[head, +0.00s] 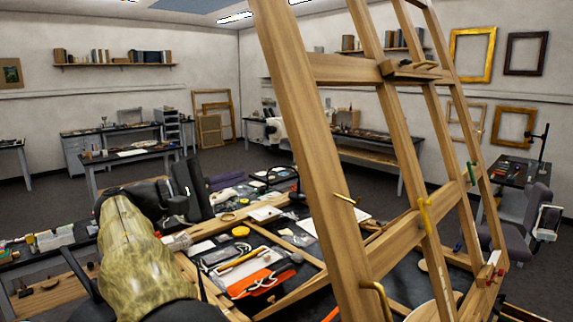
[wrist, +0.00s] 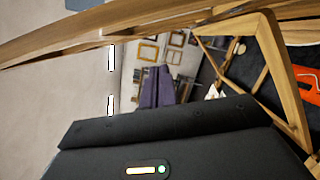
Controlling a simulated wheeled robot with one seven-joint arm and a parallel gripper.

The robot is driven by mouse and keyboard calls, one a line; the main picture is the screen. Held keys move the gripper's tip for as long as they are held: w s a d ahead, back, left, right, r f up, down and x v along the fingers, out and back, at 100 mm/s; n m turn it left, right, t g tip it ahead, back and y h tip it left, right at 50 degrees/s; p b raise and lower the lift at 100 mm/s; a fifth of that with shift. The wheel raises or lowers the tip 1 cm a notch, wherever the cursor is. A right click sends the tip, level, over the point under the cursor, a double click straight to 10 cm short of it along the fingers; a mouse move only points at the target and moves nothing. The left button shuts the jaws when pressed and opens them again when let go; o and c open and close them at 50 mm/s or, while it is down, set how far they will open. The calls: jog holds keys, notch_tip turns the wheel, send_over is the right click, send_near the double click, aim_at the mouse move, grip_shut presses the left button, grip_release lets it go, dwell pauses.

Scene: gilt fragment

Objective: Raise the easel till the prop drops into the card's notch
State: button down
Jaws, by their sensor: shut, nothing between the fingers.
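The wooden easel (head: 330,160) stands tilted across the right of the head view, with tall uprights and crossbars. Wooden beams of a frame (wrist: 272,70) also cross the top and right of the wrist view. Brass-coloured hooks or pegs (head: 425,215) sit on the easel's bars. My gripper (head: 190,188) is left of the easel in the head view, over the cluttered table and apart from the near upright. Its dark body (wrist: 165,145) fills the bottom of the wrist view. It is shut and empty. I cannot clearly pick out the prop, the card or its notch.
The worktable under the easel holds an orange tool (head: 262,284), a yellow round lid (head: 240,231), papers and wooden bars. An office chair (head: 525,220) stands at the right.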

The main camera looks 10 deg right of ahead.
jog(key=w+d+r+p, duration=0.1)
jog(key=d+r+p, duration=0.1)
jog(key=d+p, duration=0.4)
jog(key=d, duration=0.5)
jog(key=shift+w+r, duration=0.2)
jog(key=shift+r, duration=0.05)
jog(key=shift+d, duration=0.1)
